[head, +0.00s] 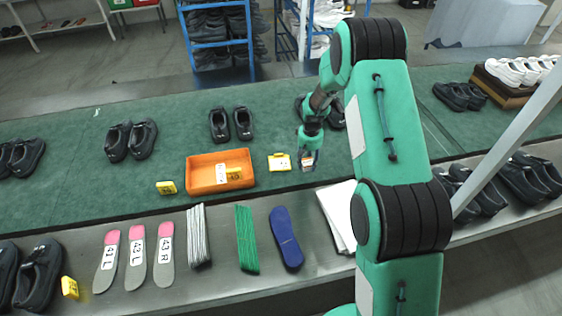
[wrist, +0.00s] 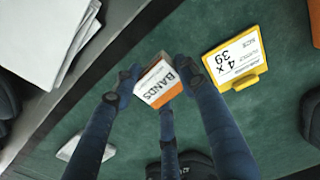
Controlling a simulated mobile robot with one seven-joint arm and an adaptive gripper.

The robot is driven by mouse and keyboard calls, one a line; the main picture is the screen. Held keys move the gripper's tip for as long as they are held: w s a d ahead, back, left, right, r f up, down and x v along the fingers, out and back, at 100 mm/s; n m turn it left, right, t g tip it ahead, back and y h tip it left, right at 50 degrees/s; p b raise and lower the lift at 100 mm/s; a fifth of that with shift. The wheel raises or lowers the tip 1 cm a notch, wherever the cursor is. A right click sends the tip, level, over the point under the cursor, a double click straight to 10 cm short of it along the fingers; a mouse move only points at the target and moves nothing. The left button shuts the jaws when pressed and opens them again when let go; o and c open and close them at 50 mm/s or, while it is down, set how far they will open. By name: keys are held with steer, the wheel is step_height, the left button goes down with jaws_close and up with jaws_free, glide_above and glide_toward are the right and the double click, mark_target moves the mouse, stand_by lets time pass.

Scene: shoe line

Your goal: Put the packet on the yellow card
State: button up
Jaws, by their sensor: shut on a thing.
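My gripper (head: 309,158) is shut on a small white and orange packet (wrist: 160,84) printed "BANDS". The packet sits between the dark blue fingertips and looks held above the green mat. In the head view it shows only as a small patch at the gripper's tip. A yellow card (head: 280,162) with a white face lies on the mat just left of my gripper. It appears to be the yellow-framed card in the wrist view (wrist: 235,58), with a label reading "4 x 39", right of the packet and apart from it.
An orange tray (head: 205,184) stands left of the card. Dark shoes (head: 231,124) stand on the mat behind. White papers (head: 338,215), a blue insole (head: 286,238) and labelled insoles (head: 136,258) lie on the grey front strip. A small white item (wrist: 86,146) lies on the mat.

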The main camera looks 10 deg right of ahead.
mark_target(287, 166)
steer(key=shift+m, duration=0.4)
steer(key=s+a, duration=0.2)
steer(key=s, duration=0.1)
steer(key=s+a, duration=0.3)
steer(key=s+a+b, duration=0.1)
steer(key=s+a, duration=0.2)
steer(key=shift+s+r, duration=0.35)
steer(key=shift+s, duration=0.05)
steer(key=shift+w, duration=0.1)
steer(key=w, duration=0.5)
steer(key=w+f+b, duration=0.1)
steer(key=w, duration=0.4)
steer(key=w+b, duration=0.1)
steer(key=w, duration=0.5)
steer(key=shift+d+f, duration=0.15)
steer(key=shift+f, duration=0.15)
steer(key=shift+f+b, duration=0.5)
steer(key=shift+f, duration=1.2)
steer(key=shift+f, duration=0.15)
